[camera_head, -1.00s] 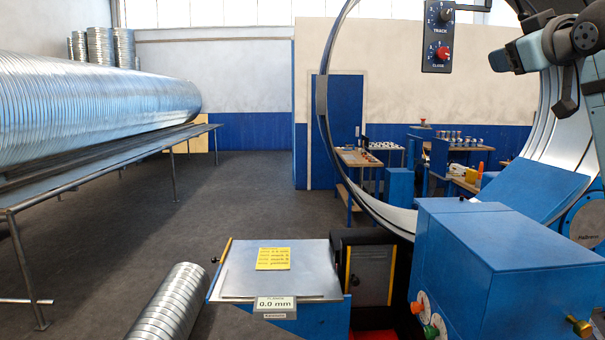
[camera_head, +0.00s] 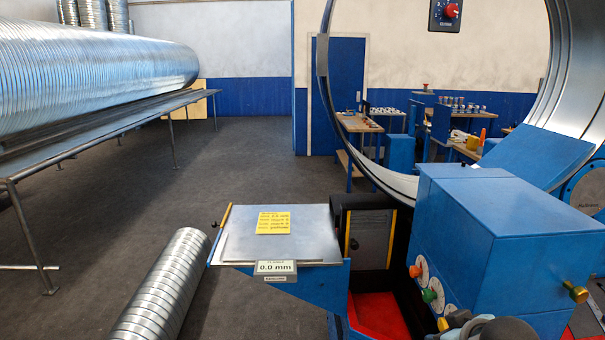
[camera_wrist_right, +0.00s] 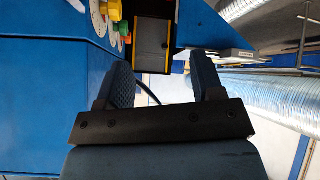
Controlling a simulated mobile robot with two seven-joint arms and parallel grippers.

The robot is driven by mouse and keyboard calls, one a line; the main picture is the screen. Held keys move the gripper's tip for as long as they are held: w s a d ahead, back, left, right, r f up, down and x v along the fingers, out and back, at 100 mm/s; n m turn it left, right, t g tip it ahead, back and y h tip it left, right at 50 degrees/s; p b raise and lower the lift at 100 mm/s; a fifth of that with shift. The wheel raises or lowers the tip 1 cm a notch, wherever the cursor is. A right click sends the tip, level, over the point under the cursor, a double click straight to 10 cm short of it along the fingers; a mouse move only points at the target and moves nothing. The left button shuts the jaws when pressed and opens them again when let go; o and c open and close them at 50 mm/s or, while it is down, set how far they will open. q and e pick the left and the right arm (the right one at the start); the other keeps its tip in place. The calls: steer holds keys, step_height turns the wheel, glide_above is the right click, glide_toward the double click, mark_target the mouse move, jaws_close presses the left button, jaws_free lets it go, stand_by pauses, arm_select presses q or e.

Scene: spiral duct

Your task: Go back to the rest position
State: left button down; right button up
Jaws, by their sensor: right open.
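My right gripper (camera_wrist_right: 164,72) shows in the right wrist view with its two dark padded fingers apart and nothing between them. Beyond the fingers are the blue machine cabinet with its dials, a dark yellow-edged panel and a ribbed metal duct. In the head view, only a grey and black part of my right arm shows at the bottom edge, in front of the blue machine cabinet (camera_head: 505,225); the fingers cannot be made out there. My left gripper is in neither view.
A small metal-topped table (camera_head: 310,235) with a yellow note (camera_head: 273,221) stands front centre, beside a short spiral duct (camera_head: 165,285). A large ring (camera_head: 575,75) rises behind the cabinet. A hanging control box (camera_head: 446,14) is cut off above. A long duct (camera_head: 90,75) lies on a rack at left. Floor between is clear.

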steer(key=s+f+m+g, duration=0.1)
steer(key=s+f+g, duration=0.1)
steer(key=s+f, duration=0.5)
steer(key=s+a+f+g, duration=0.1)
steer(key=s+f, duration=0.1)
steer(key=s, duration=0.8)
steer(key=s+f+m+g, duration=0.1)
steer(key=s+f+g, duration=0.1)
steer(key=s+f, duration=0.5)
steer(key=w+a+f+t+y, duration=0.2)
steer(key=a+f+t, duration=0.4)
steer(key=f, duration=0.5)
steer(key=shift+w+a+f+n+t, duration=0.25)
steer(key=shift+w+n+t, duration=0.15)
steer(key=shift+w+t, duration=0.2)
steer(key=shift+c, duration=0.3)
